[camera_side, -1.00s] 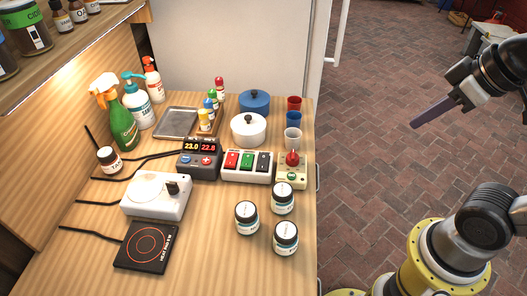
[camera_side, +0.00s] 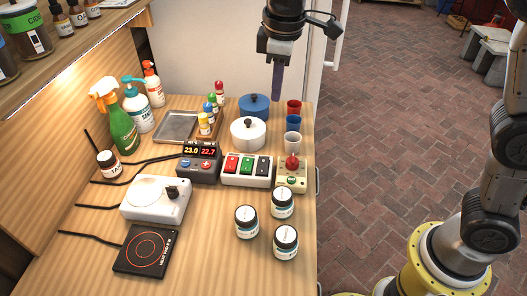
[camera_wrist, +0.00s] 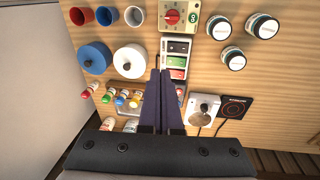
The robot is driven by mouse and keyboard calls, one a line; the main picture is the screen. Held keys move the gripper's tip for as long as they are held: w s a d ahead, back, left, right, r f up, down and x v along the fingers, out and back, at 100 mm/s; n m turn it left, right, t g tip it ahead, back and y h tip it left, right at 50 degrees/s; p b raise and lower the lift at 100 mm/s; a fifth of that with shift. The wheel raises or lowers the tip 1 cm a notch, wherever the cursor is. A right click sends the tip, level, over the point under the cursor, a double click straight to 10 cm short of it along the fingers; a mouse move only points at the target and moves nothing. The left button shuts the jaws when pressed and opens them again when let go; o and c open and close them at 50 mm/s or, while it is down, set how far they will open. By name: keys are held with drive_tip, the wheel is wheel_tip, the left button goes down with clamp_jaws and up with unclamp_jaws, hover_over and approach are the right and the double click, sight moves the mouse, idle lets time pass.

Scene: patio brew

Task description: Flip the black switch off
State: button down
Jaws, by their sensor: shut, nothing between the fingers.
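A white switch box (camera_side: 247,181) stands in the middle of the counter with a red rocker, a green rocker and the black switch (camera_side: 264,164) at its right end. In the wrist view, the black switch (camera_wrist: 179,47) shows at the end of the box nearest the red-knobbed unit. My gripper (camera_side: 277,97) is above the back of the counter, pointing down, well above and behind the switch box. Its two long dark fingers (camera_wrist: 163,72) are closed together with nothing between them, and they cover part of the area below the box in the wrist view.
A yellowish unit with a red knob (camera_side: 292,162) stands right of the box. A dual display unit (camera_side: 199,163) stands left. White and blue pots (camera_side: 249,131) and several cups (camera_side: 293,122) are behind. Three jars (camera_side: 283,205) stand in front.

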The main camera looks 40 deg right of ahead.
sight(264, 161)
drive_tip(key=shift+n+g, duration=0.4)
drive_tip(key=a+f, duration=0.3)
drive_tip(key=f, duration=0.1)
drive_tip(key=shift+w+a, duration=0.1)
drive_tip(key=shift+w, duration=0.15)
drive_tip(key=f, duration=0.4)
drive_tip(key=d+f, duration=0.1)
drive_tip(key=f, duration=0.4)
drive_tip(key=w+f, duration=0.1)
drive_tip(key=f, duration=0.4)
drive_tip(key=shift+d, duration=0.15)
drive_tip(key=shift+w, duration=0.1)
drive_tip(key=shift+f, duration=0.2)
